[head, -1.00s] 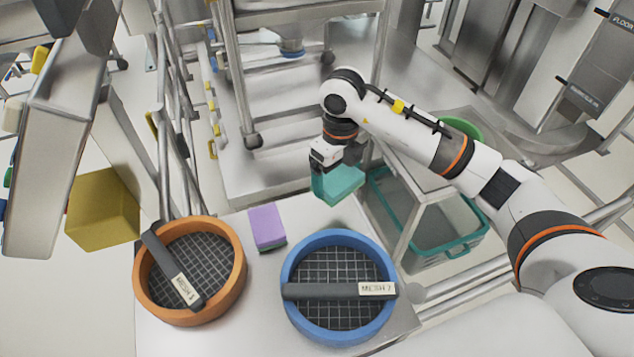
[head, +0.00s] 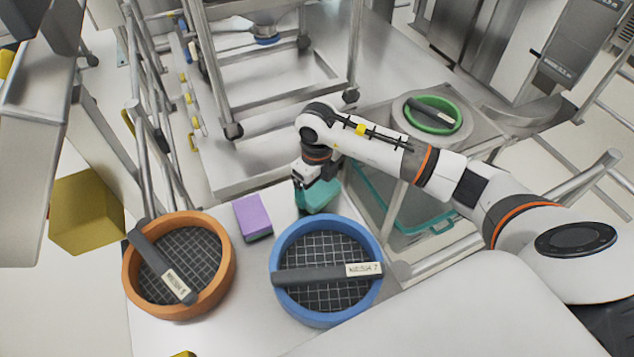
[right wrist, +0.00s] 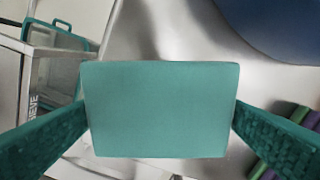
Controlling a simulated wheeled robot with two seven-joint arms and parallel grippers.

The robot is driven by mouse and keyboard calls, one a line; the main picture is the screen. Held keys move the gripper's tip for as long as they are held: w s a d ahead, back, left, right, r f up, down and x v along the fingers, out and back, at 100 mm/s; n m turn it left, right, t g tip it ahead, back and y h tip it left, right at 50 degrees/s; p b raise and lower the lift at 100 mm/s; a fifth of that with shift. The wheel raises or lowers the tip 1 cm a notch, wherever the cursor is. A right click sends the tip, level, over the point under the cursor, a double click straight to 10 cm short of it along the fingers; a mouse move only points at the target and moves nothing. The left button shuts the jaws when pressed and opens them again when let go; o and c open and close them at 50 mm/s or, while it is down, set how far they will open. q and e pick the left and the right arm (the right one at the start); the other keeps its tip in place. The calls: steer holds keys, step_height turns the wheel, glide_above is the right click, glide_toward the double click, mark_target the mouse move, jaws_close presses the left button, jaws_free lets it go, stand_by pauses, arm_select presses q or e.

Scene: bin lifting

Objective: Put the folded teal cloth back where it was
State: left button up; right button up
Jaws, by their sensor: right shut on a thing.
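The folded teal cloth (head: 319,198) is a thick block at the back edge of the white table, beyond the blue sieve and right of the purple sponge. My right gripper (head: 312,187) points down and is shut on it. In the right wrist view the cloth (right wrist: 160,110) fills the middle, with a finger against each side. It appears close above the table; whether its underside touches is hidden. My left gripper is not in view.
The blue sieve (head: 372,235) and orange sieve (head: 130,265), each with a dark labelled bar across, stand in front. A teal-rimmed clear crate (head: 432,228) stands right, below a stand with a green sieve (head: 433,126).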

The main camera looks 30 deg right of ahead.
mark_target(317, 187)
steer(key=o, duration=0.6)
steer(key=shift+f, duration=0.1)
steer(key=shift+r, duration=0.2)
steer(key=shift+w+r, duration=0.1)
steer(key=shift+r, duration=0.25)
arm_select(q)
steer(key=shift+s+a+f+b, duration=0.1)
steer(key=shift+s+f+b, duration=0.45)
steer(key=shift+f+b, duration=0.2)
arm_select(e)
step_height(317, 187, up, 11)
steer(key=shift+r, duration=0.1)
